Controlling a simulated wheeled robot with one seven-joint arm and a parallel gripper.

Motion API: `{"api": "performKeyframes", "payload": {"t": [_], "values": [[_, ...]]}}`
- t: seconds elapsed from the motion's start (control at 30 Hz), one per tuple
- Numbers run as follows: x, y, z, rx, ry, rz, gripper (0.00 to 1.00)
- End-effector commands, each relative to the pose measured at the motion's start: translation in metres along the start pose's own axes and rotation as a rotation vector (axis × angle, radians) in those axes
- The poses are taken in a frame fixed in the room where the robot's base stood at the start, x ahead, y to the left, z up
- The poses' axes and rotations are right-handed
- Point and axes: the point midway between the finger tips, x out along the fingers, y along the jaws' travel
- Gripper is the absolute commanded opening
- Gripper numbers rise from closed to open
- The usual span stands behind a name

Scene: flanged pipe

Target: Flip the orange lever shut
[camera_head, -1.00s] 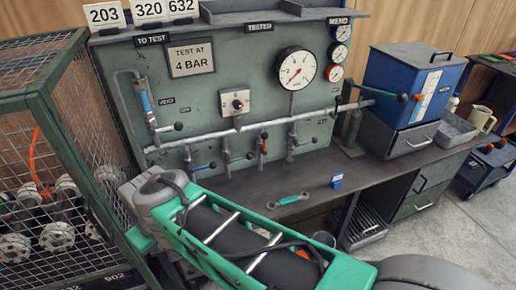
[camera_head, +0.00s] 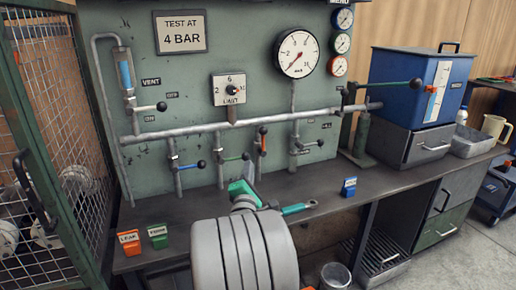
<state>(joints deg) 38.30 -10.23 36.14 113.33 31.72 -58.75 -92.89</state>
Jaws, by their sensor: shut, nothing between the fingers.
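The orange lever (camera_head: 263,144) stands upright on a short branch pipe below the long horizontal pipe (camera_head: 235,124) on the green panel. It has a dark knob at its top and lies in line with its branch. Part of my arm, a grey ribbed section (camera_head: 244,254) with a green piece at its far end, rises from the bottom centre. The green piece shows below the lever in the picture; I cannot tell its distance from it.
Neighbouring valves with a blue lever (camera_head: 187,166), a green lever (camera_head: 236,157) and a teal lever (camera_head: 309,145) stick out sideways. A spanner (camera_head: 292,209) and a blue box (camera_head: 349,187) lie on the bench (camera_head: 330,182). A wire cage (camera_head: 62,120) stands at left.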

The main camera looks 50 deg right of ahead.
Motion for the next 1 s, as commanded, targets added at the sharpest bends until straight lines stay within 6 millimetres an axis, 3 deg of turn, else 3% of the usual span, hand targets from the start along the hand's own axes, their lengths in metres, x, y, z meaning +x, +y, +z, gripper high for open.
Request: {"api": "performKeyframes", "payload": {"t": [0.17, 0.27, 0.67, 0.8, 1.0], "values": [[0.005, 0.000, -0.001, 0.003, 0.001, -0.001, 0.00], [0.018, 0.000, 0.000, 0.005, -0.001, -0.001, 0.00], [0.103, -0.003, -0.002, 0.004, 0.001, -0.001, 0.00], [0.118, -0.002, 0.018, 0.004, -0.001, -0.001, 0.00], [0.128, 0.000, 0.027, 0.005, 0.003, -0.001, 0.00]]}}
